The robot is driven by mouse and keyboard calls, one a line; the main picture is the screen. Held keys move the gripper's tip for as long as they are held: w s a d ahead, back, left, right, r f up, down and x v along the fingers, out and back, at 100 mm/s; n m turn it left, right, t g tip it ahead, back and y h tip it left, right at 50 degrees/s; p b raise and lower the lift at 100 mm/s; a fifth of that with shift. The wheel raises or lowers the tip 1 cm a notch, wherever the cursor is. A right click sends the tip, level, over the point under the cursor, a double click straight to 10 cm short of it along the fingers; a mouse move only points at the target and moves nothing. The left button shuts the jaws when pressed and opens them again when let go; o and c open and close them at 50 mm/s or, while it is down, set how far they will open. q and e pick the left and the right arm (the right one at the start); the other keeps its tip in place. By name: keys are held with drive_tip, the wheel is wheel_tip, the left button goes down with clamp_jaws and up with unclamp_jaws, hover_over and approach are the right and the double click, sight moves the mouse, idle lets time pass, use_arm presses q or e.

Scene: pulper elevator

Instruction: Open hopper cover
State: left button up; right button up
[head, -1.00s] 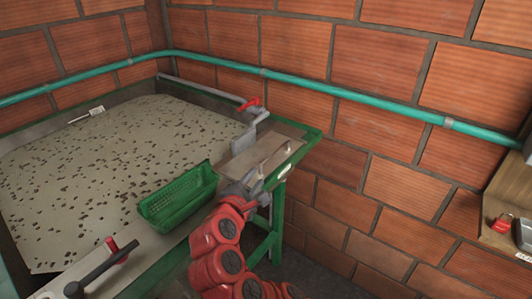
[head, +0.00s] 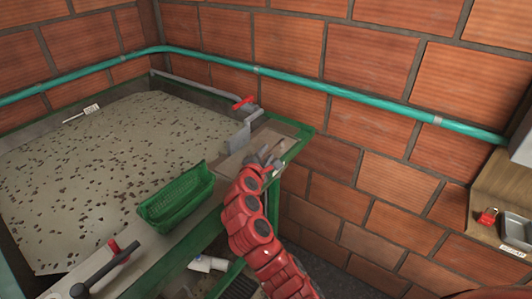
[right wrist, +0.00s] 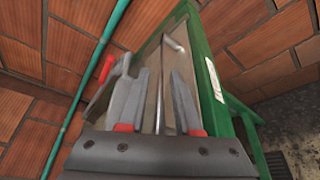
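The hopper cover (head: 283,130) is a flat tan-grey metal panel in a green frame at the right end of the washing trough. It lies flat and looks shut. A thin metal bar handle (right wrist: 161,85) runs along it in the right wrist view. My right gripper (head: 265,158) is over the cover. In the right wrist view its two grey fingers (right wrist: 155,100) are apart, with the bar between them; I cannot tell if they touch it. In the head view the gripper hides part of the cover and its handle. My left gripper is not in view.
A grey gate plate (head: 239,137) and red-handled valve (head: 243,101) stand left of the cover. A green basket (head: 177,196) sits on the near trough edge. A black-handled tool (head: 104,269) lies front left. A wooden shelf (head: 484,205) with a red padlock is right.

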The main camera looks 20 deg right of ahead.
drive_tip(key=shift+c, duration=0.3)
clamp_jaws()
idle(1.2)
